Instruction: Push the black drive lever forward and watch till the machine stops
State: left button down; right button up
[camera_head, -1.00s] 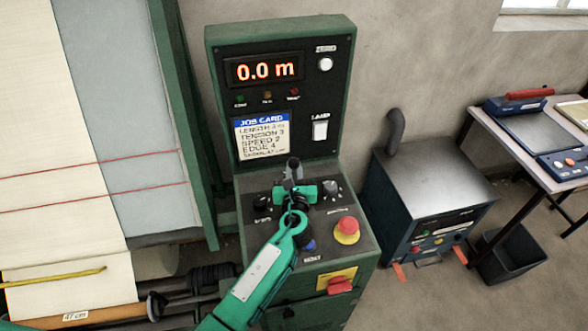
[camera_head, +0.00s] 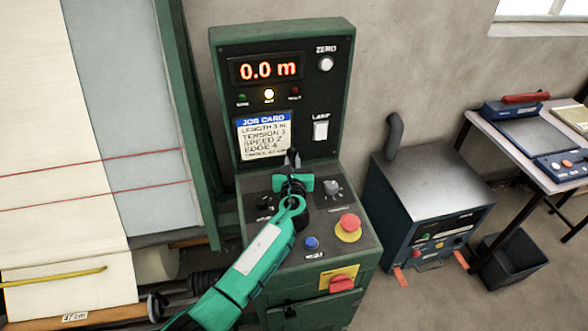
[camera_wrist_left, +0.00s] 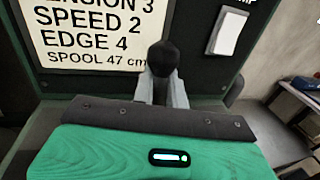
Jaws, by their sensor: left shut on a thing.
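The black drive lever shows its round knob (camera_wrist_left: 163,55) in the left wrist view, between my fingers. In the head view the lever's top (camera_head: 290,157) stands up from the sloped panel, just beyond my gripper. My left gripper (camera_head: 293,168) is shut on the lever, and its green body hides the lever's base. The job card (camera_head: 263,137) under the lamps shows length 3, tension 3, speed 2 and edge 4. My right gripper is not in view.
A red emergency button (camera_head: 349,223) on a yellow base and a blue button (camera_head: 311,243) sit on the panel right of my arm. Pale cloth (camera_head: 60,150) hangs at the left. A dark blue machine (camera_head: 430,185) stands at the right.

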pick_arm(q)
jog(key=shift+w+a+r, duration=0.2)
jog(key=shift+w+r, duration=0.1)
jog(key=shift+w, duration=0.05)
jog(key=c, duration=1.5)
grip_release()
jog(key=shift+f, duration=0.1)
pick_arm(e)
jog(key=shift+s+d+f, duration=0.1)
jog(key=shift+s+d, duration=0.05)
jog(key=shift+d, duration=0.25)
pick_arm(q)
jog(key=shift+s+f, duration=0.1)
jog(key=shift+f, duration=0.05)
